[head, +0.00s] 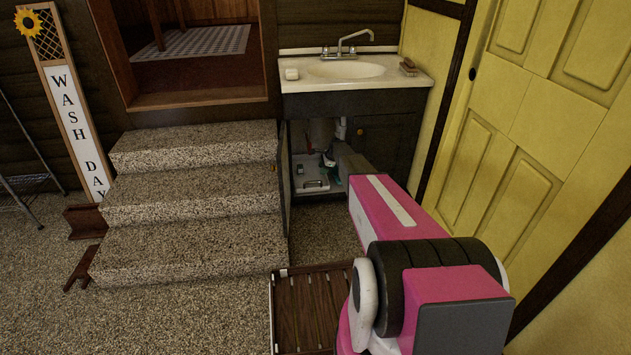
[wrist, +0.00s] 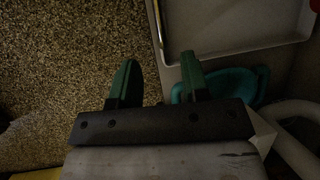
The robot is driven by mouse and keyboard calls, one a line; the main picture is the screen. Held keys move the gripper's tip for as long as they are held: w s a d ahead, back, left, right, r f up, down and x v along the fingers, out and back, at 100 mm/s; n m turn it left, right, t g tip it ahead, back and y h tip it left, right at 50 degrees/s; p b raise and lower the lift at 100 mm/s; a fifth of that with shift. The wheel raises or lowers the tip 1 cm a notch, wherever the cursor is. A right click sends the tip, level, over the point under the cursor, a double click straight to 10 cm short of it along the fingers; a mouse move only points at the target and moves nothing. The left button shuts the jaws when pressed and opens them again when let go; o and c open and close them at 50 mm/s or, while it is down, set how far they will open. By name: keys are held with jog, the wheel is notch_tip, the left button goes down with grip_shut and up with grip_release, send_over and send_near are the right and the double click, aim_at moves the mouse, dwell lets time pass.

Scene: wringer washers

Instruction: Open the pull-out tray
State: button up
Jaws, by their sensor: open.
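The pull-out tray (head: 311,187) is a pale, shallow tray low inside the open left side of the dark sink cabinet (head: 385,135). In the wrist view, the tray (wrist: 225,42) fills the upper right, with a raised rim. My gripper (wrist: 157,74) is open, with two green fingers apart and nothing held between them. A pale upright edge runs down towards the gap between the fingers. I cannot tell whether either finger touches it. In the head view my arm reaches into the cabinet and hides part of its inside.
A teal object (wrist: 232,84) lies beside the right finger, near a white curved pipe (wrist: 292,150). Speckled steps (head: 190,185) stand left of the cabinet. A yellow door (head: 530,130) is on the right. A slatted wooden piece (head: 303,308) is at the bottom.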

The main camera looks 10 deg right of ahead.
aim_at(316, 182)
jog(key=x, duration=1)
jog(key=shift+f, duration=0.15)
jog(key=shift+s, duration=0.1)
grip_shut()
